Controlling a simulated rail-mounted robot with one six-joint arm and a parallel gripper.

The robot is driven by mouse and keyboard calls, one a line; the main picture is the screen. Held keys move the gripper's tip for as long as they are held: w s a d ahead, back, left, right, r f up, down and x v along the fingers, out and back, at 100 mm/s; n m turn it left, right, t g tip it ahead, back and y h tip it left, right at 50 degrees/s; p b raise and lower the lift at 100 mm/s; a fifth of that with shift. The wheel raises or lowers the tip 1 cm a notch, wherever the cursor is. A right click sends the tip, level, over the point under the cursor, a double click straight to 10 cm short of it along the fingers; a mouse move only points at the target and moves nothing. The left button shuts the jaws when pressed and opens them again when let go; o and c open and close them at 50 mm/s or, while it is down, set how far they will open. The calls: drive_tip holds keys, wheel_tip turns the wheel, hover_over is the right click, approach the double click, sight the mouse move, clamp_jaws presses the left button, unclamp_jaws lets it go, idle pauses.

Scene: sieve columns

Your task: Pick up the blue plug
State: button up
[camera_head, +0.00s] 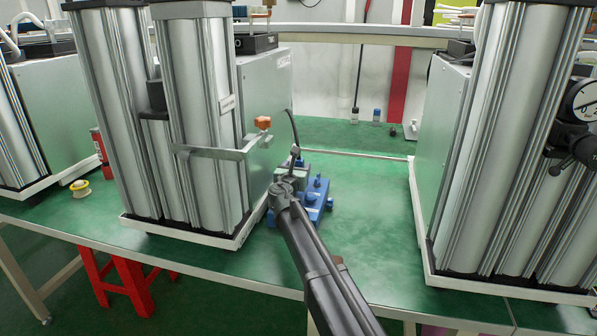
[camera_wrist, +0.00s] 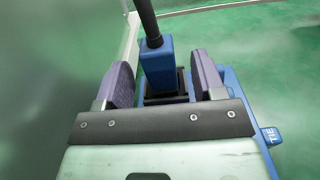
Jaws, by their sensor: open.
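The blue plug (camera_wrist: 158,66) stands in a black socket on a blue base (camera_wrist: 254,120) in the wrist view, with a black cable (camera_wrist: 147,18) rising from its top. My gripper (camera_wrist: 163,78) is open, with one purple-grey finger on each side of the plug. Small gaps show between the fingers and the plug. In the head view my gripper (camera_head: 292,172) is over the blue base (camera_head: 313,205), beside the left column unit. The plug itself is hidden there, or too small to pick out; a dark cable (camera_head: 293,128) rises near the gripper.
Metal sieve column units stand close on the left (camera_head: 205,130) and on the right (camera_head: 475,150). The green table (camera_head: 375,230) between them is mostly clear. A blue tab marked "TIE" (camera_wrist: 270,135) sticks out of the base. Small bottles (camera_head: 377,115) stand at the back.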

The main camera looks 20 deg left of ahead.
drive_tip(key=w, duration=0.4)
drive_tip(key=shift+w+a, duration=0.25)
drive_tip(key=shift+a, duration=0.05)
drive_tip(key=shift+s, duration=0.1)
drive_tip(key=c, duration=1)
wheel_tip(320, 180, up, 11)
drive_tip(key=p, duration=1)
drive_tip(key=shift+f+p, duration=0.2)
drive_tip(key=shift+p, duration=0.1)
